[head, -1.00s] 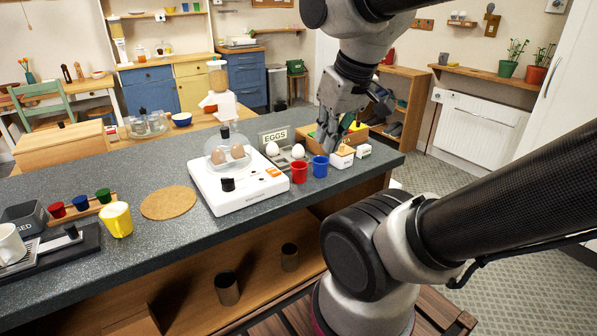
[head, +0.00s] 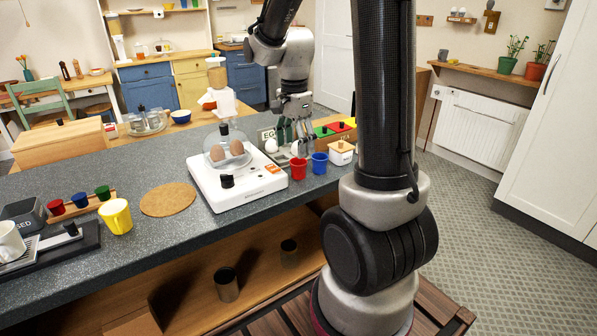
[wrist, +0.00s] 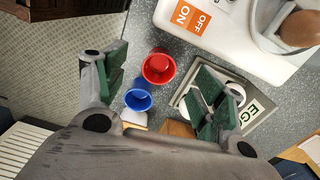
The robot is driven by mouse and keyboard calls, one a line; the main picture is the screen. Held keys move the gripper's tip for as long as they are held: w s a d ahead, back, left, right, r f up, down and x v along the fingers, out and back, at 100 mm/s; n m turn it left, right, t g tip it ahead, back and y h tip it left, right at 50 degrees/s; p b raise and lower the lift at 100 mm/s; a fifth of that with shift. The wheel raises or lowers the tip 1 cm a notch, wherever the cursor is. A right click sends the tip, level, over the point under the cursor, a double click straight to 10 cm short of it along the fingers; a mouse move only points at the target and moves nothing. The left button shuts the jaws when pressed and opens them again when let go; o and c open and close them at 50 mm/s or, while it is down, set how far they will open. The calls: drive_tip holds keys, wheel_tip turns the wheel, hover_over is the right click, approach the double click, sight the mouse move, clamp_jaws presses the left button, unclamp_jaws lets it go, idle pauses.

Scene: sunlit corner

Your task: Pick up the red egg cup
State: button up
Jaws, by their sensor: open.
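The red egg cup (head: 298,168) stands upright on the dark counter, just right of the white egg cooker (head: 240,185). The blue egg cup (head: 320,163) stands close to its right. My gripper (head: 297,143) is open and empty, fingers pointing down, above and behind the red cup in the head view. In the wrist view the red egg cup (wrist: 158,66) shows between the two green-padded fingers (wrist: 160,84), apart from both. The blue egg cup (wrist: 138,98) also shows between them, nearer the left finger.
An EGGS-labelled holder (head: 266,133) with white eggs stands behind the red cup, close to my gripper. A lidded white pot (head: 341,153) stands right of the blue cup. A cork mat (head: 168,199) and yellow mug (head: 116,216) are further left.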

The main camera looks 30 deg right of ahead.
sight(298, 169)
drive_tip(key=shift+f+m, duration=0.15)
drive_tip(key=shift+m, duration=0.85)
drive_tip(key=shift+f, duration=0.4)
drive_tip(key=f, duration=0.2)
drive_tip(key=d+f, duration=0.1)
drive_tip(key=f, duration=0.3)
drive_tip(key=shift+w+d+f, duration=0.25)
drive_tip(key=shift+f, duration=0.15)
drive_tip(key=c, duration=1.1)
